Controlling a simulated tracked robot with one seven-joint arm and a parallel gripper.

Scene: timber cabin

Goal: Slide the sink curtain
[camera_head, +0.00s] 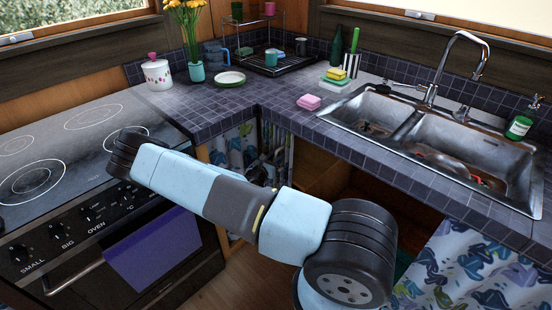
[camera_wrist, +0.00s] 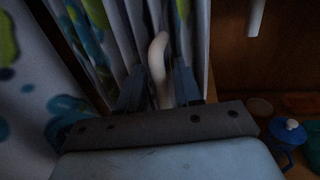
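The sink curtain, white with blue and green shapes, hangs below the counter. One patterned panel (camera_head: 475,265) is under the sink at right. Another patterned panel (camera_head: 232,150) hangs by the corner, partly behind my arm. In the wrist view, curtain folds (camera_wrist: 98,35) hang close in front of my gripper (camera_wrist: 160,88). A pale curved handle (camera_wrist: 158,62) stands between its two dark fingers. The fingers are apart, with narrow dark gaps seeming to show beside the handle. Contact with it is unclear. In the head view the gripper is mostly hidden behind my arm.
The cabinet opening (camera_head: 312,165) under the counter is uncovered, with wood inside. The stove (camera_head: 75,200) stands at left. The counter holds a double sink (camera_head: 450,150), sponges and a dish rack (camera_head: 275,65). A blue lidded jug (camera_wrist: 288,135) is at lower right in the wrist view.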

